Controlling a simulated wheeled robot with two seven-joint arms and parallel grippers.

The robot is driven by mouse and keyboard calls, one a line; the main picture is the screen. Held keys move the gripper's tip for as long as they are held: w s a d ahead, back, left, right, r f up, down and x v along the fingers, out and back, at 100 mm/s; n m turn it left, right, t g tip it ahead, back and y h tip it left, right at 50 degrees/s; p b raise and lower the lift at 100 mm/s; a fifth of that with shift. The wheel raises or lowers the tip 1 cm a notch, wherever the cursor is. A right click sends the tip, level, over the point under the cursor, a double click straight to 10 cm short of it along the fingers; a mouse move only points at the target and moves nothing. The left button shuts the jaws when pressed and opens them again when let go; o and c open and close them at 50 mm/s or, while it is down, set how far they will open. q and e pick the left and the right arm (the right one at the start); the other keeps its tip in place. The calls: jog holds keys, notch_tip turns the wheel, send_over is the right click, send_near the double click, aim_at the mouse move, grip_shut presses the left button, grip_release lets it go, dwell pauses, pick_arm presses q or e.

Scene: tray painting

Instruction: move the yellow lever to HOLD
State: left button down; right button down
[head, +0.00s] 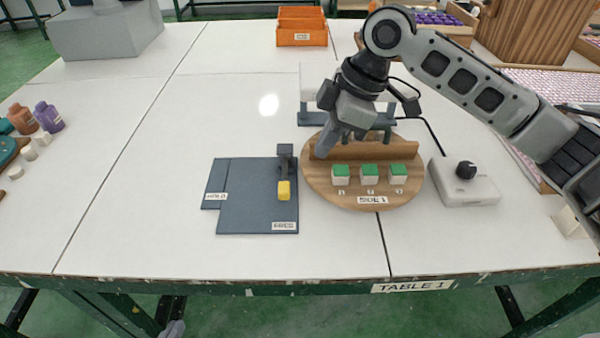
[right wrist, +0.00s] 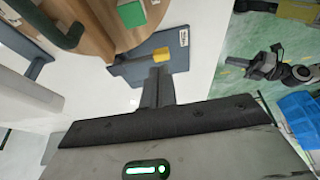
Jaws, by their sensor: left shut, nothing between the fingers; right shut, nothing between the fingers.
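The yellow lever (head: 285,190) has a dark pivot post on a slate-blue plate (head: 245,205). Its yellow end points towards the front edge, in line with a small label (head: 284,226) that may read FREE. Another label (head: 213,197), apparently HOLD, is on the plate's left part. My right gripper (head: 325,147) is shut and empty above the round wooden board, right of and behind the lever. In the right wrist view its fingertips (right wrist: 158,73) appear just below the yellow end (right wrist: 160,55); contact cannot be told. My left gripper (right wrist: 256,71) is shut, over the green floor.
The round wooden board (head: 320,190) carries several green-topped blocks (head: 369,173) and a low wooden wall, close right of the plate. A white box with a black knob (head: 466,183) stands further right. An orange bin (head: 302,27) is at the back.

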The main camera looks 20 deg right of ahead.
aim_at(285, 175)
jog(key=b+x, duration=0.1)
jog(key=x, duration=0.8)
jog(key=shift+f, duration=0.2)
pick_arm(q)
jog(key=shift+f, duration=0.3)
pick_arm(e)
jog(key=shift+w+a+f, duration=0.1)
jog(key=shift+a+f, duration=0.1)
jog(key=shift+f, duration=0.1)
pick_arm(q)
jog(key=shift+s+r, duration=0.15)
